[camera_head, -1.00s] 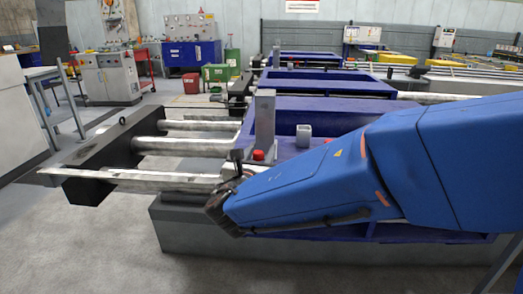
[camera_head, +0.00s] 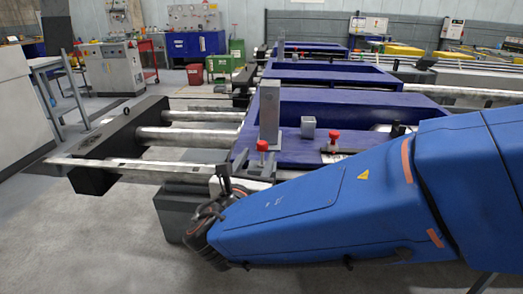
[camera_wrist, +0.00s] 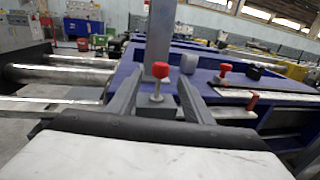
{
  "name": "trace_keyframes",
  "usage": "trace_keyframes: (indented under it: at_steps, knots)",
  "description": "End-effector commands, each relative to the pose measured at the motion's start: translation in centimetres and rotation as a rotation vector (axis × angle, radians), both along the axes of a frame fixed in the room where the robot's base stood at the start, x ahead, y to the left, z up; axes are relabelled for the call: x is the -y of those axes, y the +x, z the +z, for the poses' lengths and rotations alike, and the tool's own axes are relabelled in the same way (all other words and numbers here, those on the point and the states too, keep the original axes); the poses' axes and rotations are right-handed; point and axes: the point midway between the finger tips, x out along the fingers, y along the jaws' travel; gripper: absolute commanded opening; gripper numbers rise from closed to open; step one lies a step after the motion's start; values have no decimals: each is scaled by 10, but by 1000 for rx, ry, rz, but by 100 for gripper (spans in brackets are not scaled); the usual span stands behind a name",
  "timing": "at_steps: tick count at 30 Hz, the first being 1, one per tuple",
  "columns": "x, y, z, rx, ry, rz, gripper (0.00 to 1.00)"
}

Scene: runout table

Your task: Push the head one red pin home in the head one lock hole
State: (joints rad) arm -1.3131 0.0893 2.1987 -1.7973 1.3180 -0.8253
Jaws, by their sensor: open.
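A red-headed pin (camera_head: 262,146) stands upright on a pale stem in front of a tall grey post (camera_head: 270,112), at the left end of the nearest blue frame (camera_head: 375,108). In the wrist view the red pin (camera_wrist: 160,70) shows between and beyond the fingers, its stem rising from a grey block. My gripper (camera_wrist: 160,88) is open, with one grey finger on each side of the pin in the picture. Whether they touch it cannot be told. A second red pin (camera_head: 333,137) stands farther right and also shows in the wrist view (camera_wrist: 225,69). The lock hole itself cannot be made out.
A small grey block (camera_head: 308,127) stands on the blue frame between the two pins. Long steel bars (camera_head: 185,137) run left to a dark end block (camera_head: 118,140). More blue frames (camera_head: 325,75) lie behind. The floor at lower left is clear.

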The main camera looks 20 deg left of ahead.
Motion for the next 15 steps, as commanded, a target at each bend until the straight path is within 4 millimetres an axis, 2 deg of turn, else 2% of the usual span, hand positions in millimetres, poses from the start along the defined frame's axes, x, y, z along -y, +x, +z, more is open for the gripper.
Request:
trace_keyframes:
  at_steps: [9,15]
  knots:
    - [4,-51,0,1,0,3,46]
    - [5,-71,0,1,1,1,46]
